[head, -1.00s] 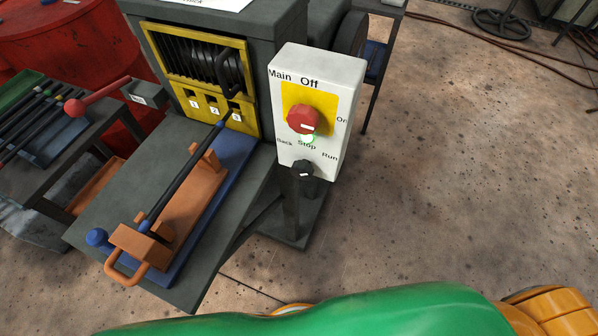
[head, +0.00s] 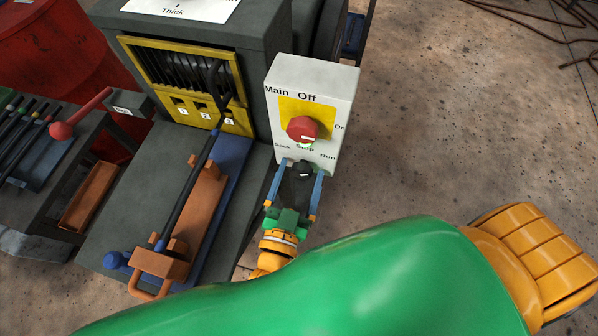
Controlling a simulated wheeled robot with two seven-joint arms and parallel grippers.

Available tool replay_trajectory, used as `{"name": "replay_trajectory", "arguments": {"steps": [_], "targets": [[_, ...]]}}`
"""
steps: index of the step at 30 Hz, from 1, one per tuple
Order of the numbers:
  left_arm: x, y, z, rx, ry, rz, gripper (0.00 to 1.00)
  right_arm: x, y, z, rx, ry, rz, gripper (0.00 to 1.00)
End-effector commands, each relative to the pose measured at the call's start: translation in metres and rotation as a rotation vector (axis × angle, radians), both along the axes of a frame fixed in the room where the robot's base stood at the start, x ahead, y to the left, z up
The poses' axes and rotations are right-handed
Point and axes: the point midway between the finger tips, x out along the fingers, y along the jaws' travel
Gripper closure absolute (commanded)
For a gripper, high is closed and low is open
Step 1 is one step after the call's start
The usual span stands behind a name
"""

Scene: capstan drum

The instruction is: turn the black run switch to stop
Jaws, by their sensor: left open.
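The black run switch (head: 303,170) is a small dark knob low on the white control box (head: 311,77), under the labels Back, Stop and Run. Its exact pointing direction is too small to tell. My left gripper (head: 301,178) is open, with one blue finger on each side of the black switch. I cannot tell whether the fingers touch it. The red main knob (head: 302,129) sits above on a yellow plate, near the labels Main, Off and On. My right gripper does not show.
The dark machine (head: 185,40) with a yellow-framed slotted panel stands left of the box. A bench with a blue rail and orange-brown carriage (head: 198,200) lies below it. A red-balled lever (head: 85,112) is at the left. Open floor (head: 440,120) lies to the right.

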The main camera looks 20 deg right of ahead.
Motion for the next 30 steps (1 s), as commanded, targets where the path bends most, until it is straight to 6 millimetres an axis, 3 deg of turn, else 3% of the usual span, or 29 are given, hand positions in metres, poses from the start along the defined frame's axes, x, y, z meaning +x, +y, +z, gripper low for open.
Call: {"name": "replay_trajectory", "arguments": {"steps": [6,15,30], "targets": [[0.0006,-0.0003,-0.0006,0.001,0.001,0.000,0.19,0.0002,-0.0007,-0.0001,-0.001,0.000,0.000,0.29],[0.0005,-0.0001,-0.0007,0.000,0.002,0.000,1.00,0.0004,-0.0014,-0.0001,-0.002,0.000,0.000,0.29],[0.0005,-0.0002,0.0003,-0.136,0.095,0.000,1.00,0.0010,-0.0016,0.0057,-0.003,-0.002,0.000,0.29]]}}
